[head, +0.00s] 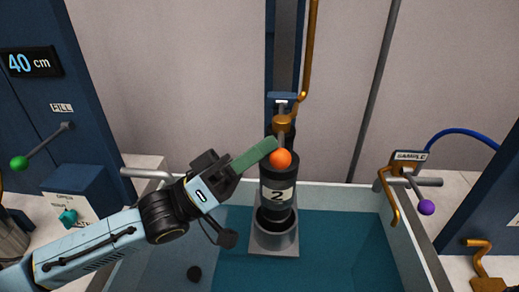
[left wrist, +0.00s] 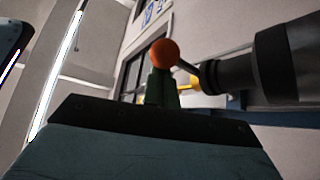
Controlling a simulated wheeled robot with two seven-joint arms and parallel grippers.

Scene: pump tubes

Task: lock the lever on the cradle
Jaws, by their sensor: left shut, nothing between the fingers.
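The cradle's lever ends in an orange ball knob (head: 281,159), in front of the top of the black tube (head: 278,220) labelled 2. My left gripper (head: 274,146) is shut and empty, its green fingertips right beside the knob at its upper left. In the left wrist view the knob (left wrist: 165,53) sits at the fingertips (left wrist: 158,72), with the lever's dark rod running right to the tube (left wrist: 276,62). I cannot tell whether fingers and knob touch. The tube stands upright in a grey cup-shaped cradle (head: 275,246). My right gripper is not in view.
A tank of blue-green water (head: 345,250) surrounds the cradle. A copper pipe (head: 308,60) rises behind the tube. A SAMPLE fitting with a purple knob (head: 426,207) is at right. A FILL lever with a green knob (head: 19,163) is at left.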

